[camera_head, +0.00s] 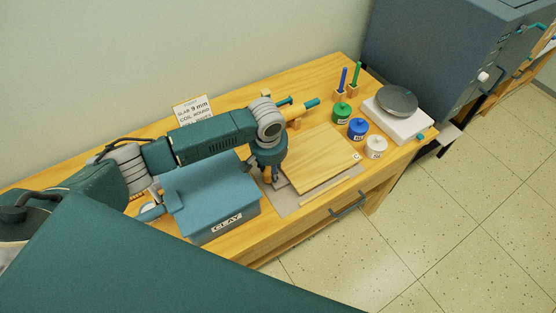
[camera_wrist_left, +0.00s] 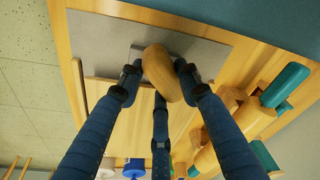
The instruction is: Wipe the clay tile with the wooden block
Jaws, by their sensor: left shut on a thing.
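My left gripper (camera_head: 270,172) points down beside the wooden board, over the grey mat. In the left wrist view its dark blue fingers (camera_wrist_left: 158,85) are shut on a rounded tan wooden block (camera_wrist_left: 160,70). The block is over the grey mat (camera_wrist_left: 105,35), and part of a flat grey piece, apparently the clay tile (camera_wrist_left: 136,52), shows beside it. The block and fingers hide most of that piece. I cannot tell whether the block touches it. My right gripper is not in view.
The wooden board (camera_head: 318,158) lies right of the gripper. A blue box labelled CLAY (camera_head: 215,195) stands close on the left. Green (camera_head: 342,113), blue (camera_head: 358,128) and white (camera_head: 376,147) jars stand right of the board. A rolling pin (camera_head: 302,109) lies behind it.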

